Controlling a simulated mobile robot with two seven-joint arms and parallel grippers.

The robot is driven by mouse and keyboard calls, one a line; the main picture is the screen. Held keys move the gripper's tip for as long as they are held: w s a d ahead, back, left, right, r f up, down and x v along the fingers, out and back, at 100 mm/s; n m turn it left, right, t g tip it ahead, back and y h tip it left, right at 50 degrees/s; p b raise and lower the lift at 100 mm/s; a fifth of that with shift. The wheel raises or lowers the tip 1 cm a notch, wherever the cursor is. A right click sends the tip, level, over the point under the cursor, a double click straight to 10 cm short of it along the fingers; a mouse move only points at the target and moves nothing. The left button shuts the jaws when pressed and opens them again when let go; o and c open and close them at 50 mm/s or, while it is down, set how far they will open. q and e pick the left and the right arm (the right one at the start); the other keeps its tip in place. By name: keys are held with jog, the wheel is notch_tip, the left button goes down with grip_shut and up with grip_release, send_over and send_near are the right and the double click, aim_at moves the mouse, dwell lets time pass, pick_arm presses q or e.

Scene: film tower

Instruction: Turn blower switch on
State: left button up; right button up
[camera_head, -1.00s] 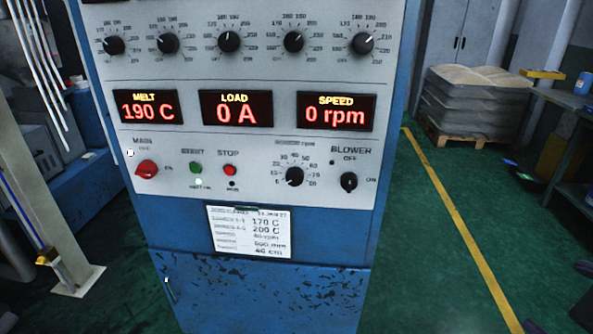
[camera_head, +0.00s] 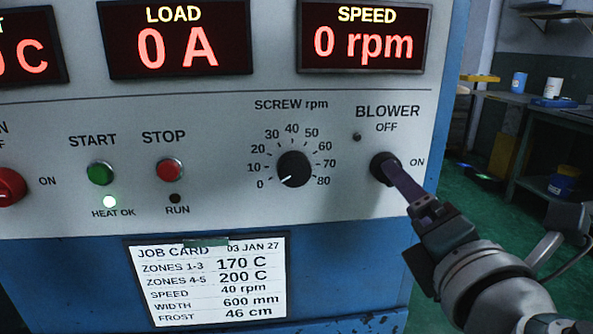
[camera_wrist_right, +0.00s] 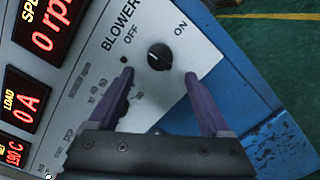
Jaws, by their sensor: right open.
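The blower switch (camera_head: 384,168) is a round black knob at the right of the grey control panel, below the BLOWER and OFF labels and left of ON. It also shows in the right wrist view (camera_wrist_right: 160,57), with a faint pale mark on its left side; its setting is hard to read. The small lamp (camera_head: 357,137) beside OFF is dark. My right gripper (camera_head: 394,177) is at the knob from the lower right and partly covers it. In the wrist view its purple fingers (camera_wrist_right: 158,78) are apart, with the knob seen just beyond the gap. My left gripper is out of view.
The screw rpm dial (camera_head: 294,169) sits left of the blower switch. The red stop button (camera_head: 169,170), green start button (camera_head: 100,173) and red main switch (camera_head: 8,187) are farther left. A job card (camera_head: 208,280) hangs below. A workbench (camera_head: 566,115) stands behind right.

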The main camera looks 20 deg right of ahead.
jog(key=x, duration=0.6)
jog(key=shift+w, duration=0.15)
grip_shut()
dwell(0.4)
